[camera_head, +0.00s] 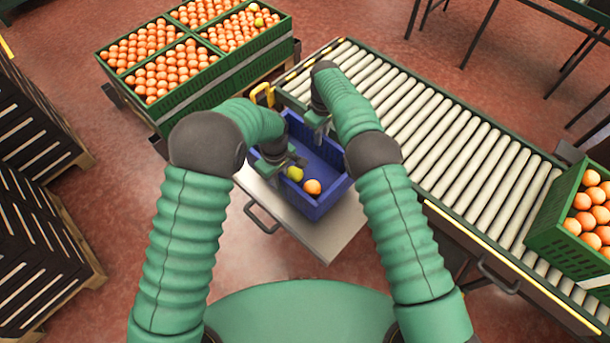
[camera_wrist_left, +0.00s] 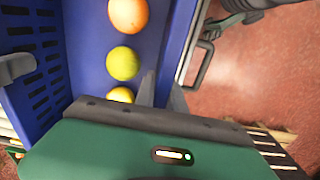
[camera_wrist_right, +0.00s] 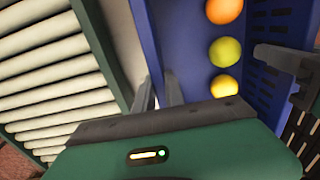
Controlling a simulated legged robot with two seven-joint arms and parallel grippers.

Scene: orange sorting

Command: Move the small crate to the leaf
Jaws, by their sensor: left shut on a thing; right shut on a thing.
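The small blue crate (camera_head: 318,163) is over the pale metal leaf (camera_head: 325,238) beside the roller conveyor. I cannot tell whether it rests on the leaf or hangs just above it. My left gripper (camera_head: 290,160) is shut on the crate's left wall, with a finger on either side. My right gripper (camera_head: 320,122) is shut on the opposite wall, which shows between its fingers in the right wrist view (camera_wrist_right: 156,50).
The roller conveyor (camera_head: 440,130) runs along the right, with a green crate of oranges (camera_head: 555,215) at its near end. A large green bin (camera_head: 225,75) of oranges stands at the back left. Dark stacked crates (camera_head: 40,220) stand at the far left. The leaf's front part is bare.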

